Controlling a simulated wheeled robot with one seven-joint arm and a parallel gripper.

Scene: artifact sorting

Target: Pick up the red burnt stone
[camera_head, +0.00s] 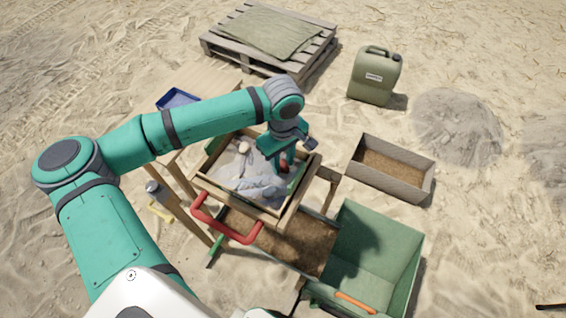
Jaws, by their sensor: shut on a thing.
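My gripper (285,160) points down over the right side of a wooden sieve tray (272,211), near its back right corner. Its jaws are shut on a small red stone (284,165), which shows between and beside the fingers. Most of the stone is hidden by the fingers, and I cannot tell whether it still touches the tray's contents. The tray holds grey stones and pale pieces (252,180), with a round pale piece (244,147) at its back left.
A red handle (225,225) juts from the tray's front. A green bin (375,245) stands at front right, a wooden box (410,182) at right. A jerrycan (374,78) and a pallet (312,62) stand behind. A blue tray (178,98) lies left, partly behind my arm.

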